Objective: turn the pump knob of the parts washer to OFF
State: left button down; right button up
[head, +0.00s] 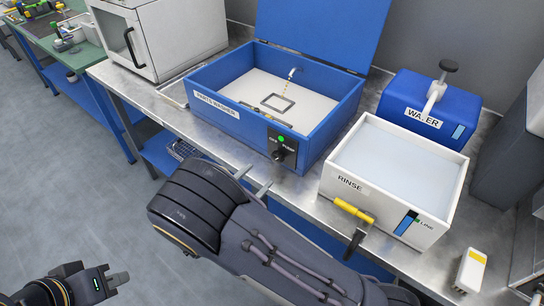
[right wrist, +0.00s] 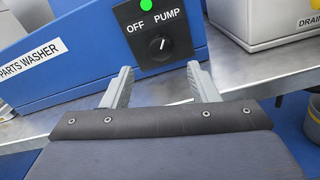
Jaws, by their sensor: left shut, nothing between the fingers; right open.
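The blue parts washer (head: 322,131) stands on the metal bench with its lid up. Its black panel carries the dark round pump knob (head: 278,155), also seen in the right wrist view (right wrist: 159,46), between the words OFF on the left and PUMP on the right. The white mark on the knob is small and points upward, leaning slightly right. A green lamp (right wrist: 146,5) glows above it. My right gripper (right wrist: 163,84) is open and empty, its fingers apart, just below and in front of the knob, not touching it. My left gripper (head: 127,278) is shut and empty, low at left over the floor.
A white rinse tub (head: 345,200) with a yellow-handled valve (head: 353,211) stands right of the washer. A blue water container (head: 458,118) is behind it. A white oven-like box (head: 160,45) is at the back left. Bare bench lies before the washer.

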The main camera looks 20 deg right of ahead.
aim_at(275, 160)
jog(key=p+x, duration=0.1)
jog(key=x, duration=0.5)
jog(key=shift+d+r, duration=0.1)
jog(key=shift+w+d+p, duration=0.35)
jog(key=shift+w+d, duration=0.1)
jog(key=shift+d, duration=0.1)
jog(key=c, duration=1)
